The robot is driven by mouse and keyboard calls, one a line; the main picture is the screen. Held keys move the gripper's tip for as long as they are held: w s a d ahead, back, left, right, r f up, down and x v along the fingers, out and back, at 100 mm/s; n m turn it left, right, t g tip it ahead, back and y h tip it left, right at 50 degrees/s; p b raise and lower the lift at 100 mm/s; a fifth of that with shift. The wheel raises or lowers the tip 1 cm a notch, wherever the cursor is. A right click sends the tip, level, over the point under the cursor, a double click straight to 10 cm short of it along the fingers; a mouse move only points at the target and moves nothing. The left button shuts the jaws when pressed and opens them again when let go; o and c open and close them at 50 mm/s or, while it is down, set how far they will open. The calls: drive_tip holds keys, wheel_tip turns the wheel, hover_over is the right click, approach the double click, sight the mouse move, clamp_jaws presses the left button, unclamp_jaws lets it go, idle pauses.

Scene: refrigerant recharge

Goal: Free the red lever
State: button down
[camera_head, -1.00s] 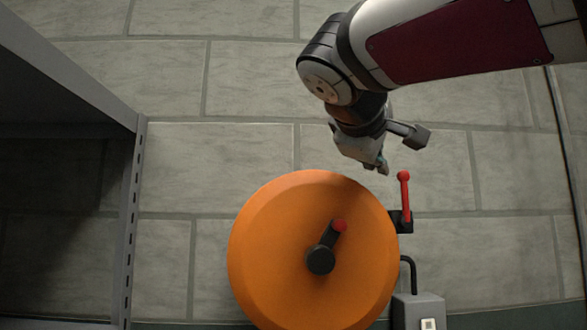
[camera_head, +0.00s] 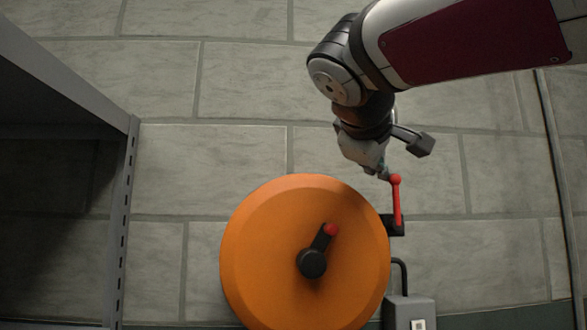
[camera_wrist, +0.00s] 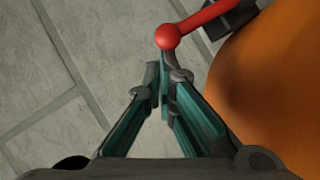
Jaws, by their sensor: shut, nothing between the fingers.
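The red lever (camera_head: 396,203) stands upright on a black mount (camera_head: 393,226) at the right side of the orange drum in the head view. A red ball tops it. My gripper (camera_head: 386,175) is shut and empty, with its fingertips right beside the ball, on its left. In the wrist view the closed fingertips of my gripper (camera_wrist: 163,72) lie just below the ball end of the red lever (camera_wrist: 168,37). The tips overlap the ball's edge in this view; I cannot tell whether they touch it.
The orange drum (camera_head: 270,250) carries a black crank with a red knob (camera_head: 331,229). A grey box (camera_head: 408,310) with a black cable sits at lower right. A grey metal shelf (camera_head: 125,200) stands at left. The tiled surface between shelf and drum is clear.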

drive_tip(key=shift+d+r+m+p, duration=0.15)
drive_tip(key=shift+d+m+p, duration=0.15)
drive_tip(key=shift+d, duration=0.05)
drive_tip(key=shift+s+d+r+m+g+y+p, duration=0.1)
drive_tip(key=shift+d+r+m+g+y+p, duration=0.1)
drive_tip(key=shift+d+m+g+y+p, duration=0.4)
drive_tip(key=d+f+m+y+p, duration=0.3)
drive_tip(key=d+m+y+p, duration=0.1)
drive_tip(key=d, duration=0.3)
drive_tip(key=shift+d+m+y, duration=0.4)
drive_tip(key=shift+m+y, duration=0.2)
drive_tip(key=shift+y, duration=0.1)
drive_tip(key=shift+a+f, duration=0.2)
drive_tip(key=shift+a, duration=0.5)
drive_tip(key=shift+r, duration=0.1)
